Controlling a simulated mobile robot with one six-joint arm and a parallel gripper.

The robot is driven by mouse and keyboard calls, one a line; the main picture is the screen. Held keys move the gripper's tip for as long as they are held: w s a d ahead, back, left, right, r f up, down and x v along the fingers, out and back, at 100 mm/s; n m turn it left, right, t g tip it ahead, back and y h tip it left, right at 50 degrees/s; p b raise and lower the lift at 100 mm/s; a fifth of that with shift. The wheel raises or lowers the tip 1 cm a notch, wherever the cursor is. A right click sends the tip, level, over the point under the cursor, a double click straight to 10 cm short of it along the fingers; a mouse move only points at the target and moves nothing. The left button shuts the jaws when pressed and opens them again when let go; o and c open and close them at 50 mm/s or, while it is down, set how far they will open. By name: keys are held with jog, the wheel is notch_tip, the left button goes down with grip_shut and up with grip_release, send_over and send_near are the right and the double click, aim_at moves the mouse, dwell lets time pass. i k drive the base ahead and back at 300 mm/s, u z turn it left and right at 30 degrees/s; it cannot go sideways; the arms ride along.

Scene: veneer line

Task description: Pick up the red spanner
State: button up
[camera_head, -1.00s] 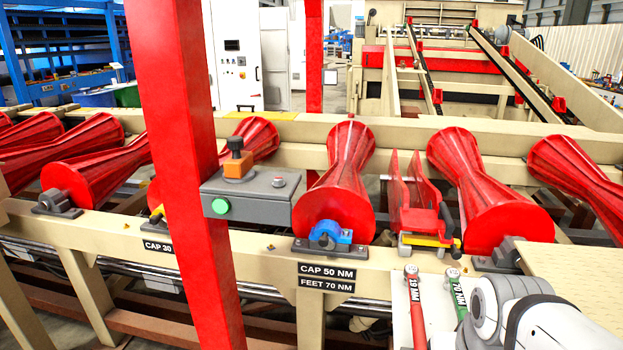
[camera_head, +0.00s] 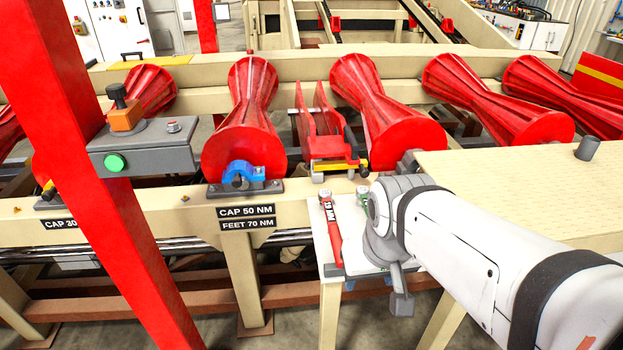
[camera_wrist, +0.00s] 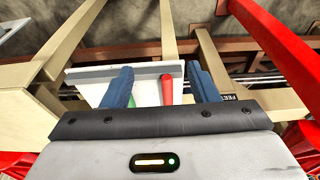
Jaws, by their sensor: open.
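The red spanner (camera_head: 331,230) lies on a small white table (camera_head: 352,262) in front of the roller frame, its marked end towards the frame. In the wrist view the red spanner (camera_wrist: 167,88) shows between my two blue fingers. My gripper (camera_wrist: 164,82) is open, and nothing is held. Its height above the spanner cannot be told. A green spanner (camera_wrist: 157,92) lies beside the red one, also partly between the fingers in that view.
Red rollers (camera_head: 239,130) and a clamp with red plates (camera_head: 322,130) stand behind the table. A beige textured platform (camera_head: 520,170) is close on the right. A red post (camera_head: 75,150) and a grey control box (camera_head: 145,150) are on the left.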

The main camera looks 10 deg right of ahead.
aim_at(324, 196)
jog(key=z, duration=2.6)
jog(key=k, duration=1.35)
jog(key=u, duration=1.85)
jog(key=i, duration=1.05)
jog(key=u, duration=0.05)
